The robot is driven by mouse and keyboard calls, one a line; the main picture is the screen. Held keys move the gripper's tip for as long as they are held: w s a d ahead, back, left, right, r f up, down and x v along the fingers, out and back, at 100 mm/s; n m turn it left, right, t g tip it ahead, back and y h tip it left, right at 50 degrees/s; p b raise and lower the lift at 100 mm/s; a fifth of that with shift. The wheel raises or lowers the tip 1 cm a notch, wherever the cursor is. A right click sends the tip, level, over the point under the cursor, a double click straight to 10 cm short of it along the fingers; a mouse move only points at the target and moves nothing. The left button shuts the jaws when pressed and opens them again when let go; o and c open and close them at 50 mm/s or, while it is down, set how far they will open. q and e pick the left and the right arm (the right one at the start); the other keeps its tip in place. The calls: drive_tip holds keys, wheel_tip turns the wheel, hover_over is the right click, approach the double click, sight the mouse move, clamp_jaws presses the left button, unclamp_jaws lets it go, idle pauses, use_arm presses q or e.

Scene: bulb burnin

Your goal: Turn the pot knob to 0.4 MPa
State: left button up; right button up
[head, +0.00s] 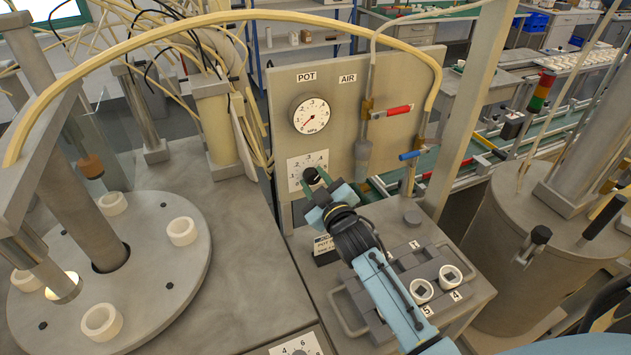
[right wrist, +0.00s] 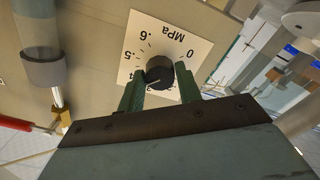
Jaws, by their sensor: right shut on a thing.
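The pot knob (head: 312,176) is a black round knob on a white dial plate (head: 296,164) below the POT gauge. My right gripper (head: 318,185) reaches it from below, with its green fingers on either side. In the right wrist view the fingers are shut on the knob (right wrist: 160,71), and the dial (right wrist: 190,45) appears upside down. A pale line on the knob points toward the lower left there, but the exact setting is hard to read, and fingers hide part of the scale. The POT gauge (head: 310,113) has a red needle pointing to the lower left, near the low end. My left gripper is out of view.
A red valve handle (head: 398,110) and a blue one (head: 410,155) sit on pipes right of the gauge. A numbered socket block (head: 380,325) lies below my right arm. A round plate (head: 180,285) with white rings stands left. A metal drum (head: 530,260) stands right.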

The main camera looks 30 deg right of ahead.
drive_tip(key=o, duration=1)
drive_tip(key=s, duration=1.3)
drive_tip(key=shift+s+a+b, duration=0.25)
drive_tip(key=shift+a+b, duration=0.1)
drive_tip(key=shift+b, duration=0.05)
